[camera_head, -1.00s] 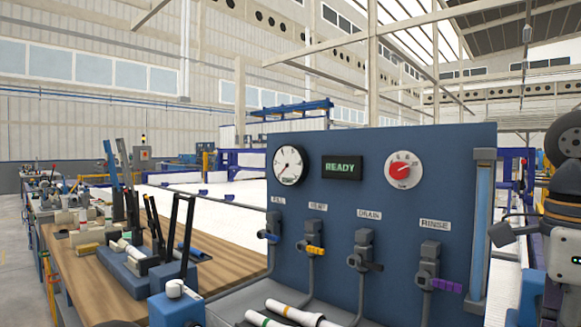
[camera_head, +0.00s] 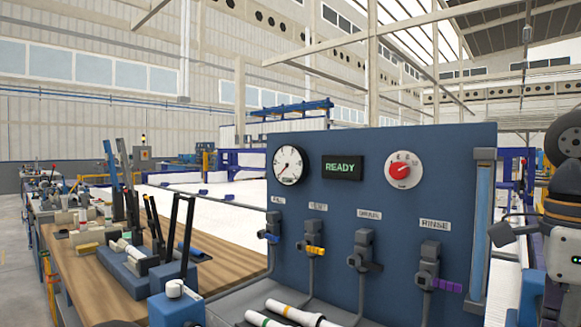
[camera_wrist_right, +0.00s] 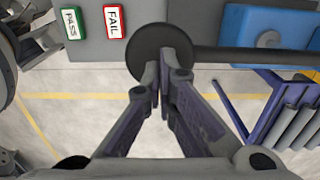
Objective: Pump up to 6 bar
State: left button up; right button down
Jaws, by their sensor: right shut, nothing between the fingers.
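The round pressure gauge (camera_head: 289,165) is on the upper left of the blue panel (camera_head: 455,190); its needle reading is too small to tell. A red knob (camera_head: 403,171) is right of the READY display (camera_head: 342,168). Valves labelled FILL (camera_head: 271,230), VENT (camera_head: 311,238), DRAIN (camera_head: 362,250) and RINSE (camera_head: 430,268) sit below. In the right wrist view, my right gripper (camera_wrist_right: 162,98) is shut and empty, its tips in front of a dark round disc (camera_wrist_right: 150,45) beside a horizontal dark bar (camera_wrist_right: 250,55). My left gripper is not in view.
PASS (camera_wrist_right: 69,22) and FAIL (camera_wrist_right: 115,20) labels sit left of the disc. A blue block (camera_wrist_right: 265,35) is at the upper right. In the head view, white pipes (camera_head: 290,312) lie before the panel, and a wooden bench (camera_head: 222,257) with black-handled tools stands left.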

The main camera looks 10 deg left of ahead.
jog(key=shift+f, duration=0.1)
jog(key=f, duration=0.8)
jog(key=shift+w+d+f, duration=0.15)
jog(key=shift+w+f, duration=0.05)
jog(key=shift+w, duration=0.1)
jog(key=r, duration=0.8)
jog(key=shift+s+a+r, duration=0.2)
jog(key=shift+s+r, duration=0.15)
jog(key=shift+f, duration=0.1)
jog(key=shift+f, duration=4.7)
notch_tip(320, 180, up, 10)
jog(key=shift+f, duration=0.15)
